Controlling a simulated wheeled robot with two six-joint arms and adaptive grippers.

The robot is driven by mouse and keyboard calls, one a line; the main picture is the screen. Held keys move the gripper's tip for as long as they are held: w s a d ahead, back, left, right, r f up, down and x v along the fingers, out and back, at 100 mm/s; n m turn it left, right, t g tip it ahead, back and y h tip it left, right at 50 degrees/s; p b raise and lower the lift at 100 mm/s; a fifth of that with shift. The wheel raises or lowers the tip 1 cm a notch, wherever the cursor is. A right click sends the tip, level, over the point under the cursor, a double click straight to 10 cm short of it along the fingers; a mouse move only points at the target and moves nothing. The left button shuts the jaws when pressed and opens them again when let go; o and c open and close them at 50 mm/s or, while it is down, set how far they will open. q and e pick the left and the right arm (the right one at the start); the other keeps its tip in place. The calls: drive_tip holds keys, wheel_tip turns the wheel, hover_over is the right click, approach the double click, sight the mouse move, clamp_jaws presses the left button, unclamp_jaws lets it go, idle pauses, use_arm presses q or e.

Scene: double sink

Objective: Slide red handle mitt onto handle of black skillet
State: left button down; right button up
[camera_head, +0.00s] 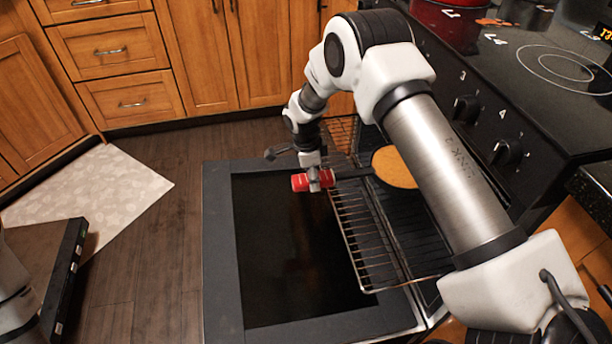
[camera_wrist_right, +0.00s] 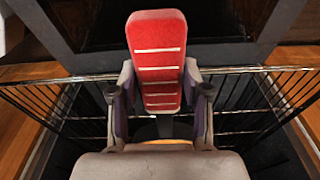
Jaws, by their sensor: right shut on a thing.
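The red handle mitt (camera_head: 299,182) is held crosswise in my right gripper (camera_head: 315,180), above the open oven door. In the right wrist view the mitt (camera_wrist_right: 158,45) has pale stripes and stands between the two fingers. The black skillet (camera_head: 376,177), filled with something golden-brown, sits on the pulled-out oven rack. Its dark handle (camera_head: 350,173) points left toward the mitt. The mitt's right end is at or very near the handle's tip; whether the handle is inside it I cannot tell. My left gripper is not in view.
The oven rack (camera_head: 385,279) extends over the lowered oven door (camera_head: 222,270). The black stove front with knobs (camera_head: 507,152) stands at the right. Wooden cabinets (camera_head: 225,50) are behind. Floor and a pale mat (camera_head: 85,195) lie clear at the left.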

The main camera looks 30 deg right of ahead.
sight(340, 175)
drive_tip(key=shift+s+d+p, duration=0.3)
drive_tip(key=shift+d+p, duration=0.1)
drive_tip(key=shift+d, duration=0.85)
drive_tip(key=shift+s+d+p, duration=0.35)
drive_tip(key=shift+d, duration=0.85)
drive_tip(key=shift+s+d+p, duration=0.3)
drive_tip(key=shift+d+p, duration=0.1)
drive_tip(key=shift+d, duration=0.85)
drive_tip(key=o, duration=1.2)
drive_tip(key=shift+r, duration=0.1)
